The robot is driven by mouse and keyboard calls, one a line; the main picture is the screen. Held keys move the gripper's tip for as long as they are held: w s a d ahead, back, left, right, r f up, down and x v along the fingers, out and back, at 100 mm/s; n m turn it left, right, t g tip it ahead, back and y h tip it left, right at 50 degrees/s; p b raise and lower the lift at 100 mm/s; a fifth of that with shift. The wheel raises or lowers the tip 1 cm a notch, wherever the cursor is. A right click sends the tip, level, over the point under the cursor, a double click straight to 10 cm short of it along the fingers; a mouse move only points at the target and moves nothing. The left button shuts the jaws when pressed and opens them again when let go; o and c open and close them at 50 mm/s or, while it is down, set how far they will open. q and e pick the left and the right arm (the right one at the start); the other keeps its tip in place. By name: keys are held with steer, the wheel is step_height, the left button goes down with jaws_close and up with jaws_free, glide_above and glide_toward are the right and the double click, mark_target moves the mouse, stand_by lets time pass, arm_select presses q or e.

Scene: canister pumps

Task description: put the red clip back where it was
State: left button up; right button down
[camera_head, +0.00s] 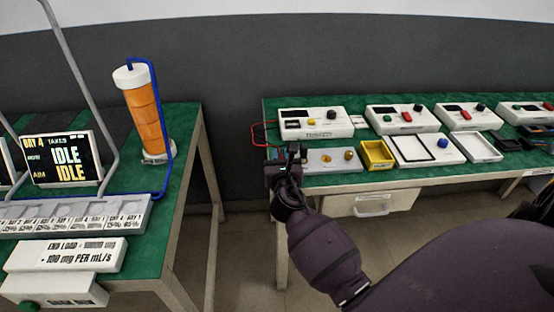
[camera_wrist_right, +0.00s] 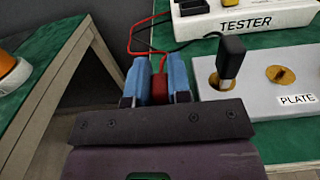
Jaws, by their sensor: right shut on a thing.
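My right gripper (camera_wrist_right: 159,82) is shut on the red clip (camera_wrist_right: 159,90), which sits between its two blue fingers. A red lead runs from the clip up toward the white tester (camera_wrist_right: 265,17). The clip is held just left of the grey plate (camera_wrist_right: 250,98). On the plate, a black clip (camera_wrist_right: 231,56) stands upright at one brass spot, and another brass disc (camera_wrist_right: 281,75) is bare. In the head view, my right gripper (camera_head: 285,152) is at the left end of the green bench, in front of the tester (camera_head: 312,122), and the red clip is hidden. My left gripper is not in view.
A yellow bin (camera_head: 377,166) and a white tray (camera_head: 478,148) stand right of the plate. More white instrument boxes (camera_head: 402,120) line the back of the bench. A gap of floor separates it from the left table (camera_head: 180,150) with its orange canister (camera_head: 143,112).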

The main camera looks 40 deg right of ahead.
steer(key=shift+f, duration=0.35)
steer(key=c, duration=1.1)
jaws_free()
steer(key=shift+r, duration=0.1)
steer(key=shift+o, duration=0.2)
